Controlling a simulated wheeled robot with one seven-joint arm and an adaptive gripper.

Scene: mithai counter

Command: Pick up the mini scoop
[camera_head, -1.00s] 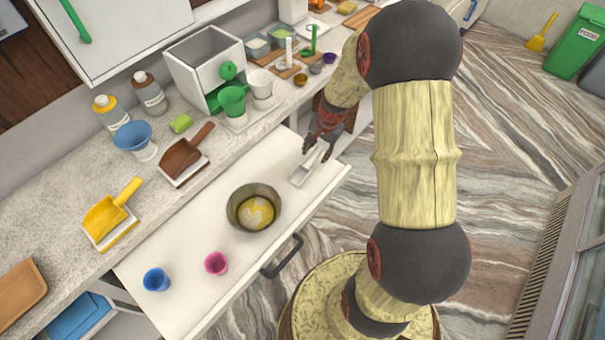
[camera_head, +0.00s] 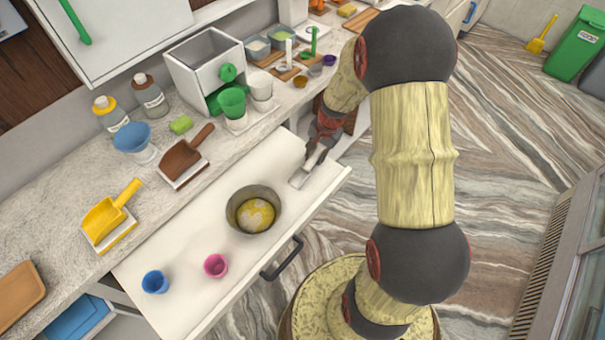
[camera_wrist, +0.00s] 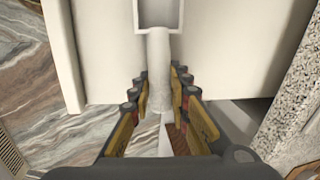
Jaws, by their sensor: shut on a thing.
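The mini scoop (camera_head: 299,179) is small and white. It lies at the far right end of the open white drawer (camera_head: 180,285), its square pan toward the drawer's front edge. In the wrist view its square pan (camera_wrist: 159,12) is at the top and its handle (camera_wrist: 158,62) runs down between my fingers. My gripper (camera_head: 318,157) is at the handle end in the head view. In the wrist view my gripper (camera_wrist: 160,88) is shut on the handle, one finger at each side. I cannot tell whether the scoop is clear of the drawer floor.
A metal pot (camera_head: 254,209), a pink cup (camera_head: 215,265) and a blue cup (camera_head: 155,282) stand in the drawer. A brown scoop (camera_head: 182,160), a yellow scoop (camera_head: 105,218) and a white dispenser (camera_head: 203,62) are on the counter behind. The drawer floor around the cups is clear.

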